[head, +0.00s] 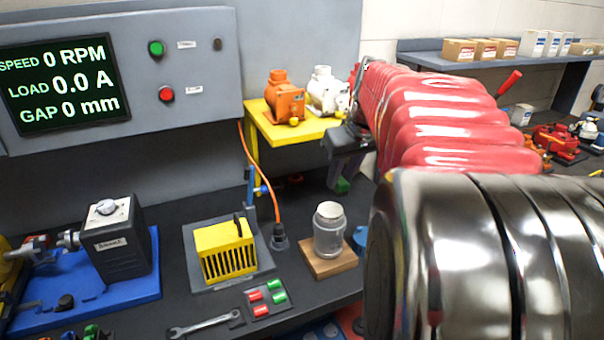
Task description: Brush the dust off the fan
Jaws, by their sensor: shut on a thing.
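My gripper (346,168) is a dark shape at the end of my red arm, above the back of the bench and just right of the yellow stand. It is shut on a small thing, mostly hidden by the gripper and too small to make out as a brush. No fan or dust can be told for sure. A yellow slotted guard (224,250) stands on a grey plate (205,280), left of and nearer than my gripper. What is inside it is hidden.
A grey metal canister (329,230) stands on a wooden block (322,265). An orange motor (285,98) and a white motor (325,92) sit on the yellow stand (275,128). A black brake box (112,240) is at left. A wrench (205,324) and button pad (266,298) lie in front.

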